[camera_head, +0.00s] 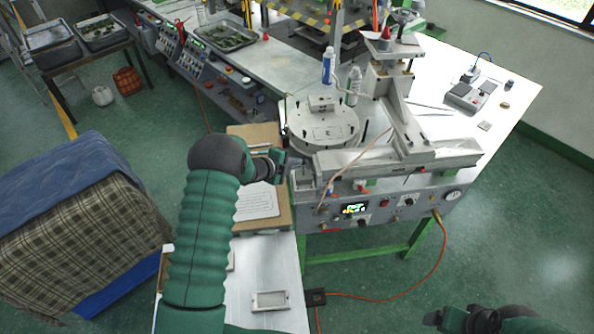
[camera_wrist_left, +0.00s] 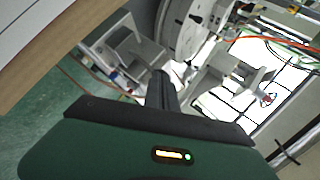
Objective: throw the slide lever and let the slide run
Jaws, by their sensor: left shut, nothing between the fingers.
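The wax injection machine (camera_head: 405,162) stands on a white table, with a pale slide rail along its front and a round plate (camera_head: 322,127) at its left. I cannot tell for sure which part is the slide lever. My left gripper (camera_head: 281,160) is shut and empty at the machine's left front edge, just below the round plate; contact is unclear. In the left wrist view its dark shut fingers (camera_wrist_left: 161,88) point at grey machine parts (camera_wrist_left: 232,72). My right gripper (camera_head: 445,317) is at the bottom right, away from the machine; its jaws are too dark to read.
The control panel (camera_head: 350,210) has a small display and knobs. A blue-and-white bottle (camera_head: 328,66) stands behind the round plate. An orange cable (camera_head: 440,262) hangs at the right front.

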